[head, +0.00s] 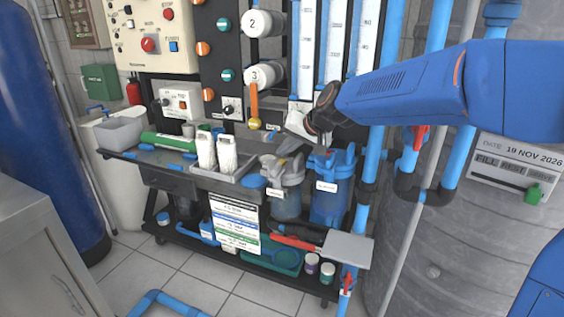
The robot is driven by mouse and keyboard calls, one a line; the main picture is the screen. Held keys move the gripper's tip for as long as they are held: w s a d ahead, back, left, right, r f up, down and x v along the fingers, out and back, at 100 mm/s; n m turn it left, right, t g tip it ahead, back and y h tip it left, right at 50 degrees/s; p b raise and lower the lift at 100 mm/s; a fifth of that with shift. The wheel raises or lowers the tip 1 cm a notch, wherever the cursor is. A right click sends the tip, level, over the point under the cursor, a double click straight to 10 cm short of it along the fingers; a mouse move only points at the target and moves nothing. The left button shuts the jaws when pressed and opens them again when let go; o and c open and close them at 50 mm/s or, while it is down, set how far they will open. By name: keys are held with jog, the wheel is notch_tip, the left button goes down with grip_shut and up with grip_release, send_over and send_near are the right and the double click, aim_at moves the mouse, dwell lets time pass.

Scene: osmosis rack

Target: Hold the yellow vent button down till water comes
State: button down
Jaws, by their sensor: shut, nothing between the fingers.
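My blue arm reaches in from the right, and its dark wrist ends in my gripper (297,140), which is shut and empty. The gripper hangs above two filter housings at the rack's front right. The left one is a clear housing (286,203) with a grey cap; the right one is a blue housing (328,203) with a blue cap. No water shows coming out there.
An orange-handled valve (254,104) is left of my gripper, by white vessel ends. Clear flow tubes (335,45) and blue pipes (374,130) stand behind and right of the wrist. A tray (226,178) with white cartridges is left. A large grey tank (440,240) stands right.

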jog(key=shift+f, duration=0.1)
jog(key=shift+f, duration=0.35)
jog(key=shift+f, duration=0.45)
dwell(3.8)
jog(key=shift+r, duration=0.2)
dwell(0.5)
jog(key=shift+r, duration=0.7)
jog(key=shift+r, duration=0.15)
notch_tip(320, 180, up, 5)
jog(key=shift+f, duration=0.15)
dwell(0.3)
